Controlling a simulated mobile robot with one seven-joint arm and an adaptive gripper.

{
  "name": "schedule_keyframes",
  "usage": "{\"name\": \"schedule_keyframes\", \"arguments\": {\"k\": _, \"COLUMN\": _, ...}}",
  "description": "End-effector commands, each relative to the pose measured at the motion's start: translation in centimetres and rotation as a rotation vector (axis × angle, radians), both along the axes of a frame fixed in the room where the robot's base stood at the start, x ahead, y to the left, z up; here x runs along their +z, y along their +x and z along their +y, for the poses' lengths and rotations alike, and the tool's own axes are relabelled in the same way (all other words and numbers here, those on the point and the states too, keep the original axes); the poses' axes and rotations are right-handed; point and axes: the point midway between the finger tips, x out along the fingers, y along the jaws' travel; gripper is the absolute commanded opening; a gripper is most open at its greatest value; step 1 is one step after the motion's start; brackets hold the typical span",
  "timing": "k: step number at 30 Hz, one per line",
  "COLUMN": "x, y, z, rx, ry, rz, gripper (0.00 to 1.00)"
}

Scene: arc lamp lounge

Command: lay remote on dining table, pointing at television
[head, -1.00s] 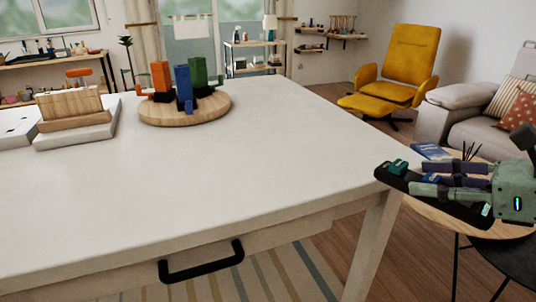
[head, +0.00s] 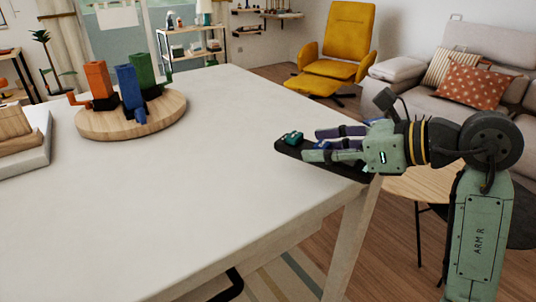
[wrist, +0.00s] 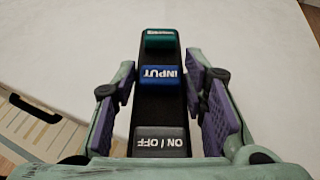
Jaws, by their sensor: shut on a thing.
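The remote (head: 330,167) is a long black bar with a teal button at its far end. My gripper (head: 312,145) is shut across it and holds it roughly level over the right edge of the white dining table (head: 215,165). In the wrist view the remote (wrist: 159,108) lies between the purple finger pads, its far end pointing away from me over the white tabletop (wrist: 250,60). Its blue button reads INPUT and its grey one ON / OFF. The gap to the tabletop is hard to judge. I see no television in these views.
A round wooden board (head: 130,122) with orange, blue and green block figures stands at the table's far left. A white tray (head: 30,155) with wooden pieces is at the left edge. The table's middle is clear. A round side table (head: 425,185) stands right, below my arm.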

Motion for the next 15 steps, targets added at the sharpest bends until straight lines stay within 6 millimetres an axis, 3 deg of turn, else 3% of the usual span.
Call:
{"name": "schedule_keyframes", "arguments": {"k": 3, "x": 0.0, "y": 1.0, "z": 3.3, "rx": 0.005, "ry": 0.001, "rz": 0.000, "gripper": 0.07}}
{"name": "schedule_keyframes", "arguments": {"k": 9, "x": -0.5, "y": 2.5, "z": 7.6, "rx": 0.003, "ry": 0.001, "rz": 0.000, "gripper": 0.07}}
{"name": "schedule_keyframes", "arguments": {"k": 15, "x": -0.8, "y": 3.2, "z": 9.4, "rx": -0.001, "ry": 0.001, "rz": -0.001, "gripper": 0.07}}
